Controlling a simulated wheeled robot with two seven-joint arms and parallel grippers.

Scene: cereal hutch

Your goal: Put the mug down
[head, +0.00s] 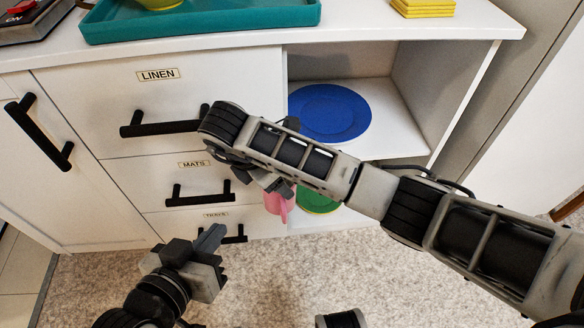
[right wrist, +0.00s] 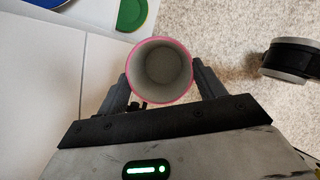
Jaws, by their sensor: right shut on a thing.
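The pink mug (head: 280,204) hangs below my right gripper (head: 272,183) in the head view, mostly hidden by my right arm. In the right wrist view the mug (right wrist: 160,71) shows its pink rim and grey inside, with one finger of the right gripper (right wrist: 160,84) on each side. The right gripper is shut on the mug. In the head view the mug is by the lower open compartment, beside the green plate (head: 318,200); I cannot tell whether it touches anything below. My left gripper (head: 212,248) is low in front of the drawers, with nothing visible in it; its jaw opening is unclear.
A blue plate (head: 330,112) lies on the upper open shelf (head: 398,133). Drawers with black handles (head: 165,127) are closed at left. A teal tray (head: 210,24) and a yellow stack (head: 424,8) are on the counter. The speckled floor (head: 330,262) in front is mostly clear.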

